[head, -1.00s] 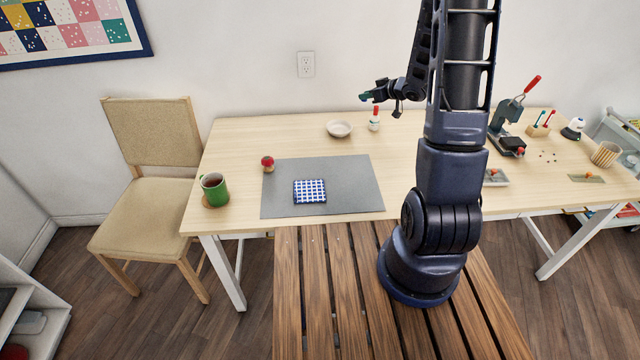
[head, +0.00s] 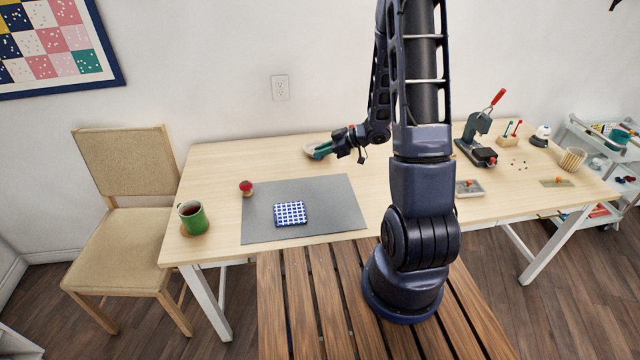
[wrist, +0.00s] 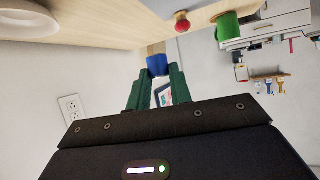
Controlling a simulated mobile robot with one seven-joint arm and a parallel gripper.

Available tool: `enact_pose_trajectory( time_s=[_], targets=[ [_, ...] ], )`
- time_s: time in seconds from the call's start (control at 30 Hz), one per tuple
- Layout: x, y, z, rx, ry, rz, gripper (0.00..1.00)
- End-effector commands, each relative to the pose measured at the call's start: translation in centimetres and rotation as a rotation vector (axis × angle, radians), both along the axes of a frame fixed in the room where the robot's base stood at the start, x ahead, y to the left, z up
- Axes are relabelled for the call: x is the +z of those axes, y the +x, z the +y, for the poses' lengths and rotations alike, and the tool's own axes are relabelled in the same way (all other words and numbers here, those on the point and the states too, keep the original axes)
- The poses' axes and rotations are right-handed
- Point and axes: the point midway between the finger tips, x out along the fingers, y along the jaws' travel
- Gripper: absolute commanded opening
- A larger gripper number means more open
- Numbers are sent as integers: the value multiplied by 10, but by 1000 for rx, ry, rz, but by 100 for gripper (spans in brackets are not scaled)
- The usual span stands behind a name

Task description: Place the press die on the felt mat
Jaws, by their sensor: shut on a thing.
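My gripper (head: 320,151) has green fingers and is above the back of the table, in front of the pale dish in the head view. In the wrist view, its fingers (wrist: 158,78) are shut on a small blue piece, which I take to be the press die (wrist: 157,65). The piece is too small or hidden to make out in the head view. The felt mat (head: 340,209) is a grey rectangle lying flat on the table, in front of and below my gripper. A blue-and-white checked square (head: 290,214) lies on it.
A red-topped wooden piece (head: 247,188) stands at the mat's left edge. A green mug (head: 192,217) stands further left. The pale dish (head: 311,149) is behind the mat. A hand press (head: 478,142) stands at the right. The mat's right part is clear.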

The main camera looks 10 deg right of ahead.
Motion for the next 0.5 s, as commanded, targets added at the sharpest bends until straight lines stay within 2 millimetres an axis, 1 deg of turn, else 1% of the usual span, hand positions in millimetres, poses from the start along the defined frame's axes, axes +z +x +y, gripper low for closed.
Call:
enact_pose_trajectory(
  time_s=[0.03,0.1,0.5],
  targets=[
    [-9,0,0,0,0,5,0],
    [-19,0,0,-1,2,5,0],
    [-76,0,0,-1,1,3,0]
  ],
)
